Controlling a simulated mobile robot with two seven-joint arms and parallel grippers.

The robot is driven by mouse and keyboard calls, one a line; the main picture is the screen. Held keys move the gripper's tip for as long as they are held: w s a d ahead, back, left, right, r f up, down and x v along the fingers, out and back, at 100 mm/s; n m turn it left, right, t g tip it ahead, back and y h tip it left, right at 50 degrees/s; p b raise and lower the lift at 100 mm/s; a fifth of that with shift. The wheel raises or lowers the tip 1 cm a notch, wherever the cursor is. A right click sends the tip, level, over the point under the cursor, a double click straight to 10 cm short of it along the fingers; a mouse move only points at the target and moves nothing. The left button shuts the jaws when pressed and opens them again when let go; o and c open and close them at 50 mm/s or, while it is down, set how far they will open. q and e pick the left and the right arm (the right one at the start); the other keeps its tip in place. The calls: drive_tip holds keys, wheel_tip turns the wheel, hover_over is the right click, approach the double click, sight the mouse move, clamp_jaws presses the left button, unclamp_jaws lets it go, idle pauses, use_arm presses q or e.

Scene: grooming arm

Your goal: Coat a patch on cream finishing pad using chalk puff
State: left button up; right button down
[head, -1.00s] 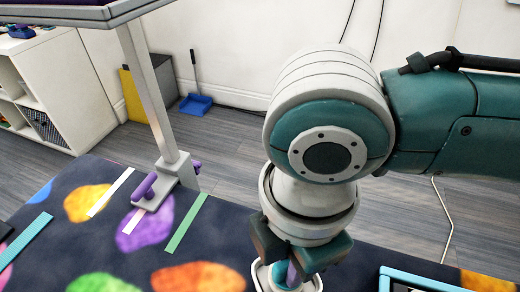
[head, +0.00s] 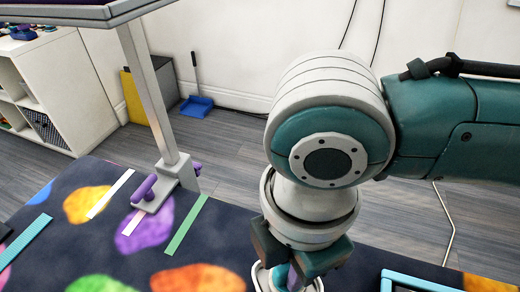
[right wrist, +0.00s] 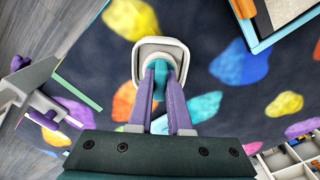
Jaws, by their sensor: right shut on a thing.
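My right gripper (head: 291,273) points down at the bottom of the head view, low over the patterned mat. In the right wrist view its two purple fingers (right wrist: 165,100) are shut on a teal grip (right wrist: 159,82), which I take for the chalk puff. A white, rounded-square piece with a grey inner face (right wrist: 161,46) lies around and below the teal grip. I cannot tell whether it is part of the puff or a separate dish or pad under it. No other cream pad can be made out. My left gripper is not in view.
The dark mat (head: 80,245) has coloured blotches. A grey post (head: 150,95) with a purple-knobbed clamp (head: 168,185) stands left and carries a raised platform (head: 75,15). A blue-framed tray (head: 425,282) is at lower right. A divided tray (right wrist: 292,160) shows in the wrist view.

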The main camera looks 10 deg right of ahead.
drive_tip(key=shift+f, duration=0.35)
idle(1.0)
drive_tip(key=shift+f, duration=0.15)
idle(0.8)
wheel_tip(320, 180, up, 7)
drive_tip(key=p, duration=0.8)
drive_tip(key=shift+r+p, duration=0.2)
drive_tip(key=shift+p, duration=0.15)
drive_tip(key=shift+f, duration=0.1)
drive_tip(key=shift+s, duration=0.1)
